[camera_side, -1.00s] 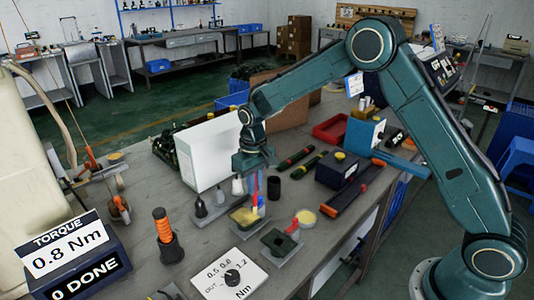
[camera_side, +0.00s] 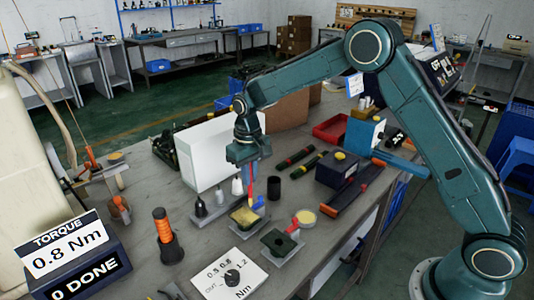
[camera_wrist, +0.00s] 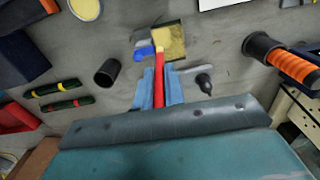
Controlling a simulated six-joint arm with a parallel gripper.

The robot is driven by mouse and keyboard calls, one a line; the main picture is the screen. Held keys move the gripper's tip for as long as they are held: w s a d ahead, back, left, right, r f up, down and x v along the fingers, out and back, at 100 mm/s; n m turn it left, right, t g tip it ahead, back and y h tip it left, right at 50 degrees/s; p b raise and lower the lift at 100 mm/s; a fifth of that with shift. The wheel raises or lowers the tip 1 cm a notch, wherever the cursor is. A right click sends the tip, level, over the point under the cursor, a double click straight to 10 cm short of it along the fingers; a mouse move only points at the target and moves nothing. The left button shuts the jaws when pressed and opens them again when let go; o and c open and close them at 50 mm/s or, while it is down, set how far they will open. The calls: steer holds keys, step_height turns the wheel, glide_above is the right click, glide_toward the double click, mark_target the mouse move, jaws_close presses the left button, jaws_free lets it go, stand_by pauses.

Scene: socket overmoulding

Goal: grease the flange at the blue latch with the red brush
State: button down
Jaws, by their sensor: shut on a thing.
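My gripper (camera_side: 250,176) is shut on the red brush (camera_side: 251,190) and holds it upright, bristle end down. In the wrist view the red brush (camera_wrist: 158,90) stands between the blue fingers of my gripper (camera_wrist: 160,78). Its tip points at the near edge of a yellow-topped flange (camera_wrist: 171,42), beside the blue latch (camera_wrist: 144,51). In the side view that flange (camera_side: 241,217) sits on a grey plate with the blue latch (camera_side: 259,203) at its far right corner. The brush tip appears just above this corner; I cannot tell whether it touches.
A second fixture with a dark green part (camera_side: 278,243) and a red latch (camera_side: 293,227) stands to the right. A round yellow-filled tin (camera_side: 305,217) is beside it. A black cup (camera_side: 273,188), dark bottle (camera_side: 200,208) and white panel (camera_side: 215,150) stand close by.

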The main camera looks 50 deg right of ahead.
steer(key=w, duration=0.2)
steer(key=shift+w+r, duration=0.3)
steer(key=shift+f, duration=0.15)
steer(key=shift+f, duration=1.35)
steer(key=shift+f, duration=0.5)
stand_by(0.4)
steer(key=shift+w, duration=0.1)
steer(key=shift+w, duration=0.35)
steer(key=shift+s, duration=0.2)
